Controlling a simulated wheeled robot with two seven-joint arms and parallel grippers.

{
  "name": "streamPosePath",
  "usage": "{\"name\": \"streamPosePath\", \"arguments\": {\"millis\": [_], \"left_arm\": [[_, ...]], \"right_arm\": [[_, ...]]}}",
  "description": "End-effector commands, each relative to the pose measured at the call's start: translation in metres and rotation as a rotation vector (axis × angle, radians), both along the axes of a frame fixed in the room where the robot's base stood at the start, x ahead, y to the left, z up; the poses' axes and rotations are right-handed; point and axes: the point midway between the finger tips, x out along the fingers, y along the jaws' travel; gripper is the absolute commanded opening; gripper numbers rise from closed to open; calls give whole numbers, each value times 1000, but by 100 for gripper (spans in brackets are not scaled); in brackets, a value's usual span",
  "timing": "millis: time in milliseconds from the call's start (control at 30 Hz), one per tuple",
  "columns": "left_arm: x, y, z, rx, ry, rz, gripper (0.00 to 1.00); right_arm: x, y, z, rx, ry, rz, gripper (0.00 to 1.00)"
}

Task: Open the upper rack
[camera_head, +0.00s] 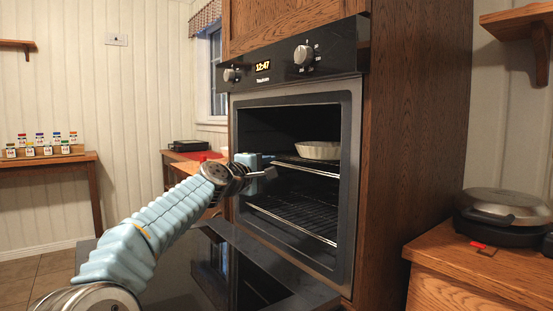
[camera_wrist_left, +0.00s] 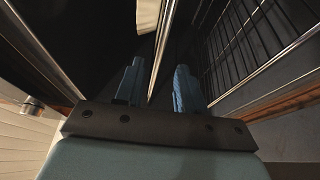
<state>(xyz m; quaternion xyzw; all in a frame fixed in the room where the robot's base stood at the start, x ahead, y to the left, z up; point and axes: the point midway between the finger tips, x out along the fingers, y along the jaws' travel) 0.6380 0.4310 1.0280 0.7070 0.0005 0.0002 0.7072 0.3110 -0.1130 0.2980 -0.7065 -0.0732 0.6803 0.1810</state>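The oven (camera_head: 296,180) stands with its door folded down. The upper rack (camera_head: 308,167) is inside, near the top of the cavity, with a pale round dish (camera_head: 318,150) on it. My left gripper (camera_head: 268,173) is in front of the opening, at the left end of the upper rack's front rail. In the left wrist view its two fingers (camera_wrist_left: 158,88) are apart, and the upper rack's rail (camera_wrist_left: 164,40) runs between or just beyond them; contact cannot be told. My right gripper is in neither view.
The lower rack (camera_head: 298,214) sits below, also seen in the left wrist view (camera_wrist_left: 250,45). The dark open door (camera_head: 240,268) lies under my left arm. A wooden counter (camera_head: 480,268) with a round appliance (camera_head: 503,208) is at right. Spice jars (camera_head: 40,145) stand far left.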

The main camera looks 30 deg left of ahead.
Motion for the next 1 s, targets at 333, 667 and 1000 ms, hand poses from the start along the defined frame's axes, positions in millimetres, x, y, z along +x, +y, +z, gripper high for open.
{"name": "streamPosePath", "arguments": {"millis": [333, 667, 1000], "left_arm": [[47, 0, 2, -1, 0, -1, 38], [49, 0, 0, 0, 0, 0, 35], [49, 0, 0, 0, 0, 0, 0]], "right_arm": [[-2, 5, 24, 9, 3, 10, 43], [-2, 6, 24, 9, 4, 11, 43], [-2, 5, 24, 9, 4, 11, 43]]}}
